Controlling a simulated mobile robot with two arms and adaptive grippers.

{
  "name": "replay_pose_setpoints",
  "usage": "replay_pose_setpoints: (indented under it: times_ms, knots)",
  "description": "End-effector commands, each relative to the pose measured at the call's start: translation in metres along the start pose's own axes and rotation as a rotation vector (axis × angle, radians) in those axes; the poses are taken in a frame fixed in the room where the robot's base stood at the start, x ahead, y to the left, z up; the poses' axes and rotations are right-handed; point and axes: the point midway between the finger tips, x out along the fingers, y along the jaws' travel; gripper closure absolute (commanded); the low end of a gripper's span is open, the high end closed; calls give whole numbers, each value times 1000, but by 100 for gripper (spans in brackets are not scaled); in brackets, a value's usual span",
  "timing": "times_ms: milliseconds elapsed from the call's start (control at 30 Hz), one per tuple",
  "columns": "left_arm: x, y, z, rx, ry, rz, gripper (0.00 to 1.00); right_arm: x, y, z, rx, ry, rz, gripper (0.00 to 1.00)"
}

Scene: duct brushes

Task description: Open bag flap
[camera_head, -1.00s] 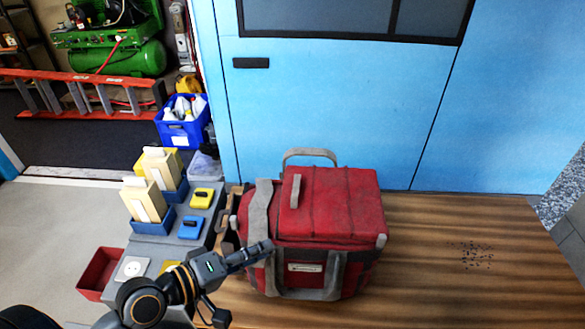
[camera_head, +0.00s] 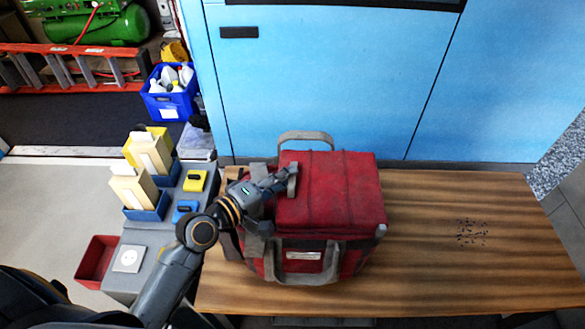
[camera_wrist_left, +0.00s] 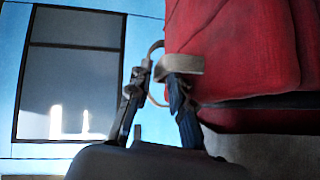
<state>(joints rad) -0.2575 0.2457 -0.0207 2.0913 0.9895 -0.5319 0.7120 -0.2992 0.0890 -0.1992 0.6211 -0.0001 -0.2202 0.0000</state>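The red bag (camera_head: 330,205) stands closed on the wooden table, its red top flap (camera_head: 335,175) lying flat. A grey pull strap (camera_head: 292,182) sticks up at the flap's left edge. My left gripper (camera_head: 282,182) is at this strap. In the left wrist view the fingers (camera_wrist_left: 155,92) are apart, with the strap (camera_wrist_left: 183,64) at the right fingertip. I cannot tell whether they touch. A grey carry handle (camera_head: 305,136) arches behind the bag, and a second one hangs on its front. My right gripper is not in view.
Left of the bag, a grey stand (camera_head: 158,235) holds blue bins with cartons and small yellow and blue items. A red bin (camera_head: 97,260) sits beside it. The wooden table (camera_head: 430,270) is clear to the right except for a patch of dark specks.

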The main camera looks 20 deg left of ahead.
Motion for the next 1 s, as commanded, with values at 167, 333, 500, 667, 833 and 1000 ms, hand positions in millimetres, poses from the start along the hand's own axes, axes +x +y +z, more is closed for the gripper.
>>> replay_pose_setpoints:
  times_ms: [167,333,500,667,833,1000]
  knots:
    - [21,1,-1,-1,1,1,79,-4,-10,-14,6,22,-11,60]
    - [27,0,0,0,0,0,79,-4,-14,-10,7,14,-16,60]
    - [27,0,0,0,1,0,79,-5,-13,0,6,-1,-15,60]
    - [27,-1,0,0,1,-1,100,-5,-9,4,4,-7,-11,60]
    - [27,-1,0,0,1,-1,100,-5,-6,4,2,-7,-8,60]
    - [27,1,-1,2,1,-2,100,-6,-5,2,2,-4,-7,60]
